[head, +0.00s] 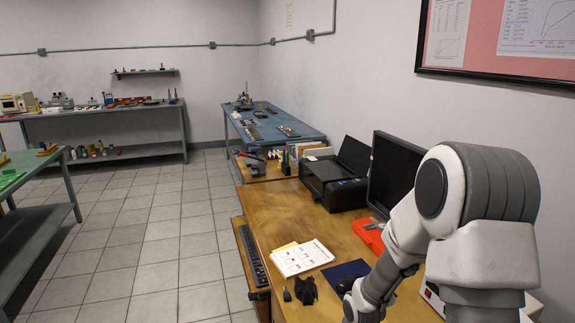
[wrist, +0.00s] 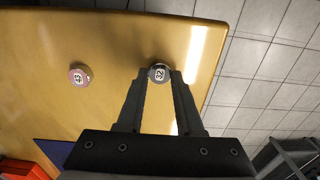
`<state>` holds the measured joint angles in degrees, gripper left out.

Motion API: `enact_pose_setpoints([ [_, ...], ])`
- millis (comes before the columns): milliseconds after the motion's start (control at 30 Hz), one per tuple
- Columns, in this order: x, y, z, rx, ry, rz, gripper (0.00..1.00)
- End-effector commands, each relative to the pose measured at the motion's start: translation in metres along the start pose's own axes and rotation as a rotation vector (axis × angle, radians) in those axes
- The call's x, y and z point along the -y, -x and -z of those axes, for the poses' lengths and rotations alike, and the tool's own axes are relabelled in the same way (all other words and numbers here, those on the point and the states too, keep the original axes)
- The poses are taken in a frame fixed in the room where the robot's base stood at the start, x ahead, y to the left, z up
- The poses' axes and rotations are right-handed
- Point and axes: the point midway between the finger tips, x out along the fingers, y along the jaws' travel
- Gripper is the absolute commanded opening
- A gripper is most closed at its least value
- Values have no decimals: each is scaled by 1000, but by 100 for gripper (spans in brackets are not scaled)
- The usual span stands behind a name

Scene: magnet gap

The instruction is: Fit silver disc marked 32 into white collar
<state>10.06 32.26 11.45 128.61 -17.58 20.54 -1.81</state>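In the wrist view, the silver disc marked 32 (wrist: 159,73) is at the tips of my gripper (wrist: 162,77), its number upside down. One dark finger is on each side of it, with little or no visible gap. I cannot tell whether the fingers touch or grip it, or whether it is raised off the wooden table (wrist: 110,40). A pinkish disc marked 43 (wrist: 79,75) lies apart to the left. I see no white collar in either view. In the head view my gripper is not clearly visible.
The table edge and tiled floor (wrist: 265,60) are right of the disc in the wrist view. In the head view the desk holds a printer (head: 334,178), a monitor (head: 392,170), a red case (head: 369,235), papers (head: 302,257), a dark blue sheet (head: 346,272) and a small black object (head: 306,290).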

Motion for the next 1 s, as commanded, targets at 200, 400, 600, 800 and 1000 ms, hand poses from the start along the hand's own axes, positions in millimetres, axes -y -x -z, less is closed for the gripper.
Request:
enact_pose_setpoints([
  [200,0,0,0,0,0,0,0],
  [400,0,8,0,-1,0,0,0],
  [600,0,25,0,-1,0,0,0],
  [800,0,41,0,-1,0,0,0],
  [1000,0,51,0,0,0,0,0],
])
